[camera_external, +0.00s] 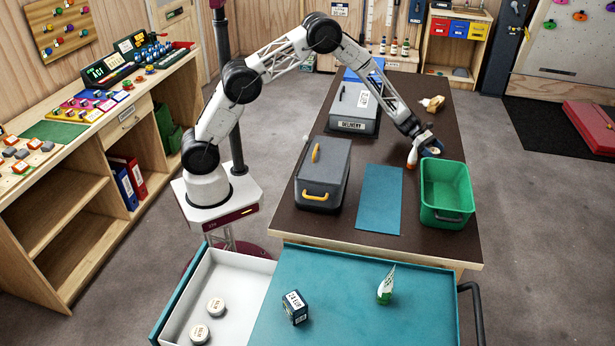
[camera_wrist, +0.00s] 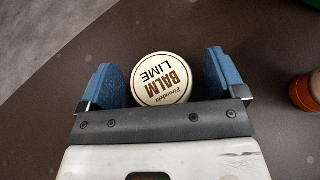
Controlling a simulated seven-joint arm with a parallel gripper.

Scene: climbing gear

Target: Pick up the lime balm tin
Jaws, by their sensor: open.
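The lime balm tin (camera_wrist: 163,78) is a round tin with a cream lid reading "BALM LIME". In the wrist view it lies on the dark table between the two blue fingers of my gripper (camera_wrist: 163,82). The fingers are open, one on each side of the tin, with a visible gap at the left finger and at the right finger. In the external view my gripper (camera_external: 427,141) is low over the right side of the table, behind the green bin. The tin is mostly hidden by the gripper there.
An orange bottle (camera_external: 412,158) stands close beside my gripper; part of it shows in the wrist view (camera_wrist: 302,92). The green bin (camera_external: 447,171) is just in front. A teal mat (camera_external: 380,199) and grey lidded boxes are left. Two round tins lie in the white drawer (camera_external: 240,268).

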